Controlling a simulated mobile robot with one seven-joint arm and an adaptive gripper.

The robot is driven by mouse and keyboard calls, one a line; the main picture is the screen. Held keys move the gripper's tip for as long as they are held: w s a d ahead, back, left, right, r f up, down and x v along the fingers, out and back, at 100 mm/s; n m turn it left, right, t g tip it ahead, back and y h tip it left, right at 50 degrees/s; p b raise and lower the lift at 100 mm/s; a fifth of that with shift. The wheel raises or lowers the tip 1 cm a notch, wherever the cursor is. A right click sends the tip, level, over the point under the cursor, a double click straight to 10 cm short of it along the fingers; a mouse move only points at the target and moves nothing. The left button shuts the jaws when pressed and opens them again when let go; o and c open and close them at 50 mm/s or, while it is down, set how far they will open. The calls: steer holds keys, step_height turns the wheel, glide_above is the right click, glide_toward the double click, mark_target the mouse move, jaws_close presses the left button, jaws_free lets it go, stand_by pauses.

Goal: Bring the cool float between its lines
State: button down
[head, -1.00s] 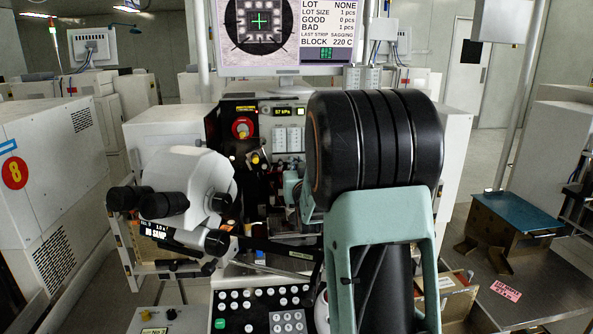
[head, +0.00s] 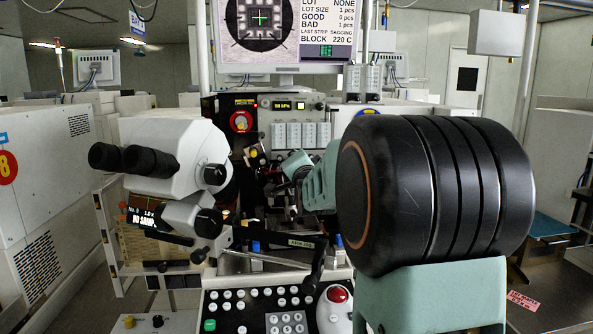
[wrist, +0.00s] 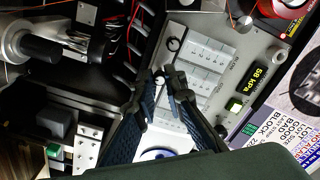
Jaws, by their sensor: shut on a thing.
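The cool float and its lines cannot be made out in either view. In the wrist view my gripper (wrist: 164,78) has its two dark fingers converging at the instrument panel (wrist: 254,60). The tips are closed on a small part, seemingly a knob, mostly hidden between them. Rows of pale rectangular plates (wrist: 207,48) lie beside the fingers. In the head view my arm reaches to the panel (head: 293,105) from the right; its fingertips are hard to make out there.
A red button (head: 241,121) sits at the panel's upper left. A white microscope (head: 175,155) stands close on the left. A keypad (head: 260,312) and a red-topped mouse-like control (head: 336,305) are below. A monitor (head: 285,69) hangs above.

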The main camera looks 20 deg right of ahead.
steer(key=m+b, duration=0.2)
steer(key=m, duration=0.1)
steer(key=shift+f+m, duration=0.1)
steer(key=shift+m, duration=0.2)
steer(key=shift+m+b, duration=0.75)
steer(key=shift+m, duration=0.75)
steer(key=c, duration=2.3)
jaws_free()
steer(key=shift+o, duration=0.2)
steer(key=v, duration=0.7)
steer(key=shift+s, duration=0.3)
